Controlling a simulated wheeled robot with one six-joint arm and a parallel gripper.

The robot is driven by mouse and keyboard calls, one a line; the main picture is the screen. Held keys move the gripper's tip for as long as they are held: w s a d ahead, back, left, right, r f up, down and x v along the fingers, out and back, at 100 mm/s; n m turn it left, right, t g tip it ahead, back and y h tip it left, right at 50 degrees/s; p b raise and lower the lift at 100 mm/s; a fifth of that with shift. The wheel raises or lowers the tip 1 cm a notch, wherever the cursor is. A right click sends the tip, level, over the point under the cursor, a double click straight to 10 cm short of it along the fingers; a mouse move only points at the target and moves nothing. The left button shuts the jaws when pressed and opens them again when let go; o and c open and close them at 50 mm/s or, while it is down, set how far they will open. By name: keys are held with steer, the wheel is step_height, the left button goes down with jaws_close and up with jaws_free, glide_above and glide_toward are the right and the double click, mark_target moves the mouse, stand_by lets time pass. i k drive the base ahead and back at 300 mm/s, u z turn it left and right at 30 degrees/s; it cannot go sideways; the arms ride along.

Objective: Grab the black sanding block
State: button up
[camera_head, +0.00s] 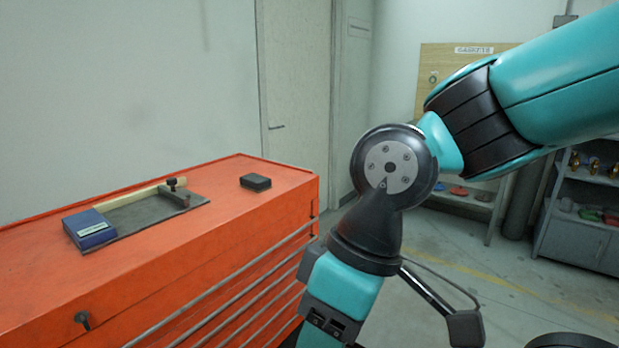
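A small black block (255,182), which looks like the sanding block, lies flat on top of the orange tool chest (225,218), near its far right corner. Nothing touches it and its top is clear. My teal and black arm crosses the right half of the camera_head view, to the right of the chest. My gripper's fingers do not show, so I cannot see their state. Nothing of my arm touches the block.
A dark mat (150,213) on the chest holds a blue box (88,229), a pale wooden handle (128,197) and a dark tool head (174,192). Drawer handles line the chest's front. Shelves (590,205) stand at the far right. The chest top around the block is clear.

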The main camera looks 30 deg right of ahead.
mark_target(257, 183)
steer(key=z, duration=1.8)
steer(key=i, duration=2.1)
steer(key=u, duration=3.25)
steer(key=i, duration=0.5)
steer(key=z, duration=0.05)
